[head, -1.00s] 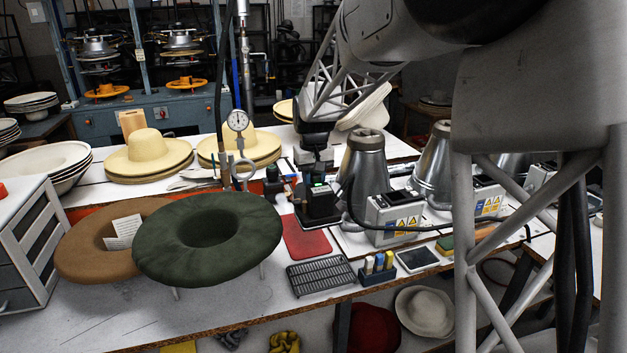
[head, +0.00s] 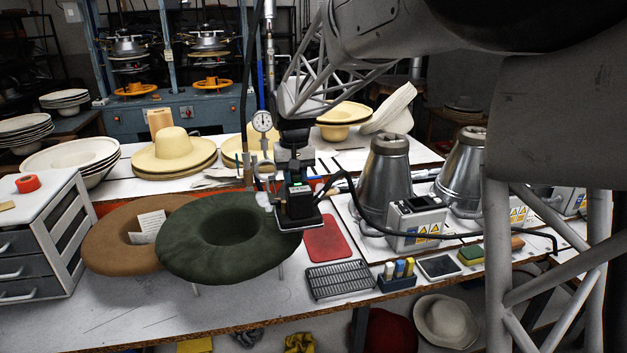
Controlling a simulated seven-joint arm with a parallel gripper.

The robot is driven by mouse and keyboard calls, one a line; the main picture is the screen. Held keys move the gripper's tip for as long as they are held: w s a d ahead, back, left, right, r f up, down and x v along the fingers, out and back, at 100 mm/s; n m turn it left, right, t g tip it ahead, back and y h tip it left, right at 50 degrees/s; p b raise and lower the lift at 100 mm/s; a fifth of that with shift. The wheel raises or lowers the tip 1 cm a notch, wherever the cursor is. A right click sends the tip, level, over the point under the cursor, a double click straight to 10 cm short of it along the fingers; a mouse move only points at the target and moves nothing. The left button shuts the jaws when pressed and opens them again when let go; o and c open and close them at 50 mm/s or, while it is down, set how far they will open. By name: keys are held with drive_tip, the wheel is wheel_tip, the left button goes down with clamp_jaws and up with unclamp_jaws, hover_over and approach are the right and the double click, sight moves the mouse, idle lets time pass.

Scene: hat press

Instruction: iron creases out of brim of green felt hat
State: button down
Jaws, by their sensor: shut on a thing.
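The green felt hat (head: 190,243) lies brim up on a low stand on the white bench, with its hollow crown facing upward. My gripper (head: 295,168) is shut on the iron (head: 298,208), a dark block with a pale-edged soleplate and a cable running off to the right. The iron is at the right edge of the hat's brim and overlaps it in the view. I cannot tell whether the soleplate touches the felt. A small whitish puff, like steam, shows beside the iron over the brim. Creases in the brim are too faint to make out.
A brown hat (head: 110,245) with a paper slip sits left of the green one. A red pad (head: 325,238), a metal grille (head: 338,282) and a small bottle holder (head: 398,278) lie to the right. A control box (head: 415,222) and metal cones stand further right. A dial gauge (head: 262,122) stands behind.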

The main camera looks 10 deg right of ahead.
drive_tip(key=shift+s+a+r, duration=0.1)
drive_tip(key=shift+a+r, duration=0.15)
drive_tip(key=shift+a, duration=0.55)
drive_tip(key=shift+s+a+r, duration=0.1)
drive_tip(key=shift+a+r, duration=0.15)
drive_tip(key=shift+a, duration=0.5)
drive_tip(key=shift+s+a+r, duration=0.1)
drive_tip(key=shift+a+r, duration=0.15)
drive_tip(key=shift+a, duration=0.55)
drive_tip(key=shift+f, duration=0.1)
